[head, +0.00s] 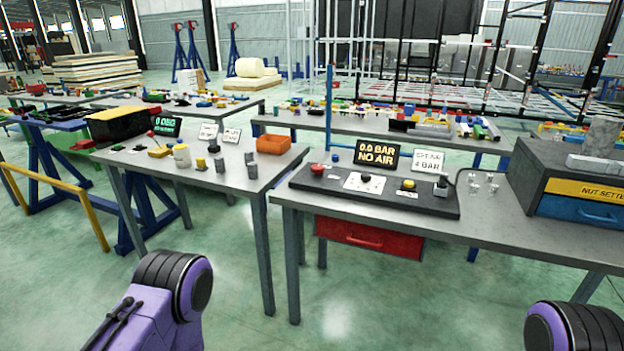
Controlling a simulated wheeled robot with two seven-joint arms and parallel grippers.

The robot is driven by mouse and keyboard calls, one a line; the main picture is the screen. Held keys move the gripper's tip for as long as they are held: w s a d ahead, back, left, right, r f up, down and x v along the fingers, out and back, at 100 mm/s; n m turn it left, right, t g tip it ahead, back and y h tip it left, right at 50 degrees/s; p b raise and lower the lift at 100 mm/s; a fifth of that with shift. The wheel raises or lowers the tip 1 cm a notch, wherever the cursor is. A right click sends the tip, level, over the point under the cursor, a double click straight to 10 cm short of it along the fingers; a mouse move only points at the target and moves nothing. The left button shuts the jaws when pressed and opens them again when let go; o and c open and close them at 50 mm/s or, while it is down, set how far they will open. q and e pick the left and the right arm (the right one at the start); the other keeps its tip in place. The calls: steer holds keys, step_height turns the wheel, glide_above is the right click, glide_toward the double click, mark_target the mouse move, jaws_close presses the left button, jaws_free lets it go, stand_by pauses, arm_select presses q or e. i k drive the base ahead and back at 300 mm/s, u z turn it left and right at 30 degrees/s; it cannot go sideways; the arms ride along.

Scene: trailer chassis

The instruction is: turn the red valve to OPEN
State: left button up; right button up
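The red valve (317,170) is a small red knob at the left end of a dark board (445,208) on the grey bench to the right. A black display (376,156) behind it reads "0.0 BAR NO AIR". A white label plate (363,184) lies on the board right of the valve, its print too small to read. A yellow knob (408,185) sits further right. Neither gripper shows; only purple and black links of my arms are at the bottom edge, well short of the bench. The valve's exact handle position is too small to tell.
A white sign (428,161) reading "4 BAR" stands behind the yellow knob. A grey cabinet (530,190) with a blue drawer is at the right. A red drawer (369,238) hangs under the bench. Another table (235,180) stands left across a gap. Floor in front is clear.

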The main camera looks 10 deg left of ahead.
mark_target(317, 169)
steer(key=z, duration=0.9)
steer(key=i, duration=0.85)
steer(key=u, duration=0.1)
